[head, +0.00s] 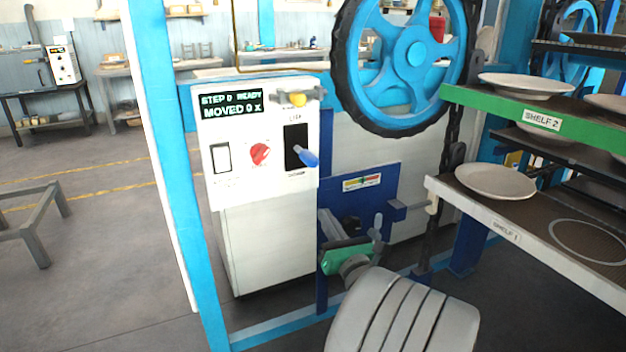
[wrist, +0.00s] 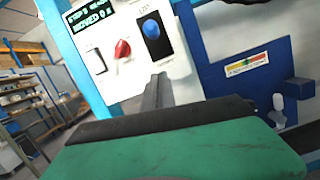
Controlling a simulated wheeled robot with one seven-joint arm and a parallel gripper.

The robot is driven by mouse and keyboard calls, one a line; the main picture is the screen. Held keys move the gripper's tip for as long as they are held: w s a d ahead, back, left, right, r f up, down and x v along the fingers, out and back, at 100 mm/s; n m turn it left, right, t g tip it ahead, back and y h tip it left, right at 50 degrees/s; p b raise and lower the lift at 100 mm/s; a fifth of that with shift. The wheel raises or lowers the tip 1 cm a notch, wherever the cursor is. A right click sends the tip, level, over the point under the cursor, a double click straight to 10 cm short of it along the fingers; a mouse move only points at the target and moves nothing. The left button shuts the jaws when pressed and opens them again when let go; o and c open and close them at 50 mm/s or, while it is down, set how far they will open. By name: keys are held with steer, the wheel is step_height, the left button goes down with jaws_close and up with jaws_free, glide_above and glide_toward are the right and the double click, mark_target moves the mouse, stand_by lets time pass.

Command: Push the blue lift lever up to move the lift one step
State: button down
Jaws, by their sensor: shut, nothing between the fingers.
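The blue lift lever (head: 306,157) sticks out of a black slot on the right of the white control panel (head: 232,185). Its round blue knob also shows in the wrist view (wrist: 151,28), at the upper part of the slot as seen there. My gripper (head: 326,214) is below the lever and apart from it. Its grey fingers show shut and empty in the wrist view (wrist: 157,88), pointing toward the panel under the slot. The panel display (head: 231,104) reads "STEP 0 READY" and "MOVED 0 x".
A red knob (head: 260,154) and a white switch (head: 221,158) sit left of the lever. A yellow knob (head: 297,99) is above it. A blue wheel (head: 415,52) and plate shelves, including Shelf 1 (head: 506,232), stand at the right. A blue post (head: 172,160) borders the panel.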

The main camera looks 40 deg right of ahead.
mark_target(305, 155)
steer(key=w+d+r+p, duration=0.3)
steer(key=w+r+p, duration=0.3)
steer(key=w, duration=0.3)
steer(key=shift+d+p, duration=0.3)
steer(key=shift+p, duration=0.6)
steer(key=shift+s+r, duration=0.1)
steer(key=shift+r, duration=0.05)
